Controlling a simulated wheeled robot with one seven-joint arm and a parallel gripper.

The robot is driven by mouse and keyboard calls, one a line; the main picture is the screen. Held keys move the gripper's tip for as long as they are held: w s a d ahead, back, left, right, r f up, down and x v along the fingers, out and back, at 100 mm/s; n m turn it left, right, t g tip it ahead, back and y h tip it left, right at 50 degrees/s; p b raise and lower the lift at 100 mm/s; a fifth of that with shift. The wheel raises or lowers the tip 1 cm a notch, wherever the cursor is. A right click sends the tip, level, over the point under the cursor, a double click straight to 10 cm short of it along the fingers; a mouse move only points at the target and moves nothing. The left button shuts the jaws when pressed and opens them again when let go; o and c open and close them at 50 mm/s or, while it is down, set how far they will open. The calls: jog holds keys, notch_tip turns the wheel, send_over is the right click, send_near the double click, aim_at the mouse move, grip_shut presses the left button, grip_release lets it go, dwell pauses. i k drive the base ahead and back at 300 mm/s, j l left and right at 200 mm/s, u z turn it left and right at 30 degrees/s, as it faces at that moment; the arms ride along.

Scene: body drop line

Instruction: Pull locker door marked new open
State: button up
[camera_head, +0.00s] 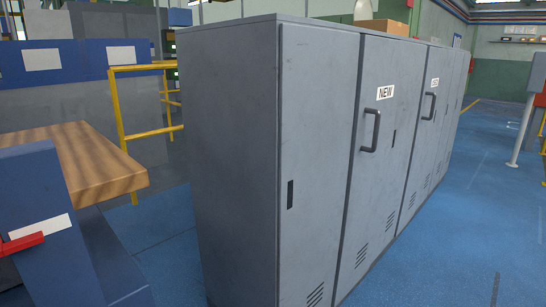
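A row of grey metal lockers (236,160) stands in the middle of the camera_head view, its front facing right. The locker door marked NEW (377,185) is the second door from the near end. It looks shut, flush with its neighbours. Its white NEW label (385,92) sits near the top. A dark bar handle (371,131) is below and left of the label. My gripper is not in view.
The nearest door (318,170) shows no bar handle. A farther door has a similar handle (429,107) and a label too small to read surely. Blue floor (480,200) in front of the lockers is clear. A wooden bench top (90,165) and yellow railing (120,110) stand left.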

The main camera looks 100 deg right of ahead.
aim_at(380, 59)
jog(key=z, duration=4.15)
